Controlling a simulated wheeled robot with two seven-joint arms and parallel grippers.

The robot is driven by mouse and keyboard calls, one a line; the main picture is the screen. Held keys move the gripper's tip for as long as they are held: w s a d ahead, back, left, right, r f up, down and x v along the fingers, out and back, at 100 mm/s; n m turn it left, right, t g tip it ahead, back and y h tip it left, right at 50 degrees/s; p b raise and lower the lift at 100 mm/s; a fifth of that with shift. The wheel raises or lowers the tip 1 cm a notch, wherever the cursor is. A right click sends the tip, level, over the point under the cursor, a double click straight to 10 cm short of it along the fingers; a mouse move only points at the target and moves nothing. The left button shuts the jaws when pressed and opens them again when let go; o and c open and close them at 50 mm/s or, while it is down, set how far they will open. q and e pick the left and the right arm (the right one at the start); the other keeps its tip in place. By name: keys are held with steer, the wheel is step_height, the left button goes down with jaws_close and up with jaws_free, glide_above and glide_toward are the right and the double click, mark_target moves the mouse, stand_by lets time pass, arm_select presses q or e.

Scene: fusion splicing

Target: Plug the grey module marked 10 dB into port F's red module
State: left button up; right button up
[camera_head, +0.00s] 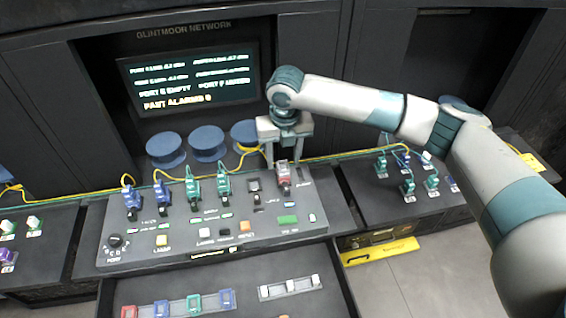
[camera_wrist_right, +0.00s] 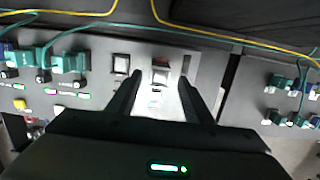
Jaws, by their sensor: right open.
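A reddish module with a grey upper part (camera_head: 284,182) stands upright at the right end of the sloped console's row of ports. I cannot read a 10 dB mark, nor tell where red ends and grey begins. My right gripper (camera_head: 284,158) is over it, fingers pointing down and spread. In the right wrist view a pale grey piece (camera_wrist_right: 160,75) lies between the two open fingertips (camera_wrist_right: 160,80), with a gap on each side. My left gripper is not in view.
An open drawer (camera_head: 240,270) in front holds coloured modules (camera_head: 194,302) and a rack with small pale pieces (camera_head: 290,287). Blue and green modules (camera_head: 194,187) with yellow cables stand left of the gripper. A screen (camera_head: 190,78) and blue spools (camera_head: 206,143) are behind.

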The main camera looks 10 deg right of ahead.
step_height(320, 180, up, 15)
steer(key=s+b, duration=0.2)
steer(key=b, duration=0.2)
steer(key=shift+f, duration=0.15)
stand_by(0.6)
